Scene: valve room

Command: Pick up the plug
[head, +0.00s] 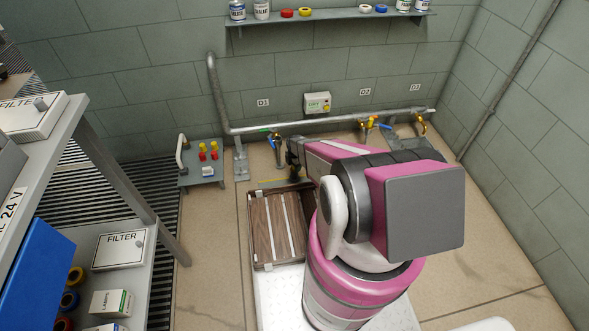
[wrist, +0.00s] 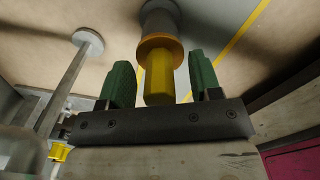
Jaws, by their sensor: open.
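In the wrist view, a yellow, faceted plug-like piece (wrist: 158,78) with an orange-brass collar lies between the two green fingers of my gripper (wrist: 160,66). A grey round part continues beyond the collar. The fingers are apart, with a visible gap on each side of the yellow piece. In the head view, my gripper (head: 293,154) is a dark shape just right of the tap under the D1 label (head: 263,103). My arm hides much of that area, and the plug cannot be made out there.
A pipe (head: 300,123) with taps runs along the wall. A small stand (head: 202,182) holds red and yellow items to the left. A brown slatted crate (head: 257,250) sits in front of my gripper. A grey shelf unit (head: 130,185) stands at left. The floor at right is clear.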

